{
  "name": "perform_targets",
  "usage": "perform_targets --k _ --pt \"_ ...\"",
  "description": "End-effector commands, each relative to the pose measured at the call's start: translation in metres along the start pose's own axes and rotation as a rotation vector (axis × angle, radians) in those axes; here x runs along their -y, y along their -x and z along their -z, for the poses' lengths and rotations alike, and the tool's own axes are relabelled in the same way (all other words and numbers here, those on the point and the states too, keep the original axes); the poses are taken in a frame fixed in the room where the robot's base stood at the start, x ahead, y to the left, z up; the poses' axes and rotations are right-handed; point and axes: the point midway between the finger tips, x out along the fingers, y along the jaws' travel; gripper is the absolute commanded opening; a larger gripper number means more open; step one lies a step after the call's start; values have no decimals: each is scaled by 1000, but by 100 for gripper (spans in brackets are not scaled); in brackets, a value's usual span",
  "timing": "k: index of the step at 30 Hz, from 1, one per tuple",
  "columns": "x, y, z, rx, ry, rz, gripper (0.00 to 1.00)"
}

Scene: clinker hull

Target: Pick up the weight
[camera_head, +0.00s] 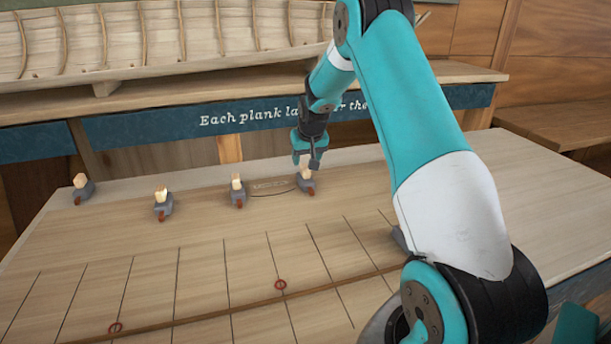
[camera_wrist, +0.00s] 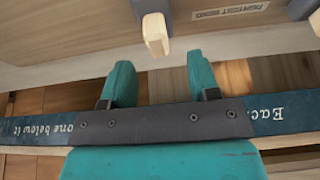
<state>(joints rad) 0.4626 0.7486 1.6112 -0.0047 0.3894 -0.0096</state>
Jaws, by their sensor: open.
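Several small grey weights, each with a pale wooden peg on top and a red-brown end, stand along the far part of the table. The rightmost weight (camera_head: 306,186) is just below my gripper (camera_head: 307,160). The others are a far-left weight (camera_head: 83,190), a second weight (camera_head: 163,207) and a third weight (camera_head: 238,195). My gripper (camera_wrist: 158,65) is open and empty. In the wrist view the peg of a weight (camera_wrist: 156,36) stands just beyond the gap between the fingertips, apart from them.
The table (camera_head: 210,250) carries dark ruled lines, a long thin brown strip (camera_head: 215,317) and small red rings. A blue lettered board (camera_head: 225,116) and a planked hull (camera_head: 200,40) rise behind the table. A grey item (camera_head: 399,238) is partly hidden by my arm.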

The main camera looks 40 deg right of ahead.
Motion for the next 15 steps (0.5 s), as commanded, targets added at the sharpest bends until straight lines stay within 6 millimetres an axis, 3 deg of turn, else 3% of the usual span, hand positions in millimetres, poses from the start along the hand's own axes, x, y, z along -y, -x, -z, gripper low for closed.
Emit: perform_targets --k 5,15 --pt "-1 -11 0 2 0 0 55" --pt "-4 -53 1 1 0 0 55"
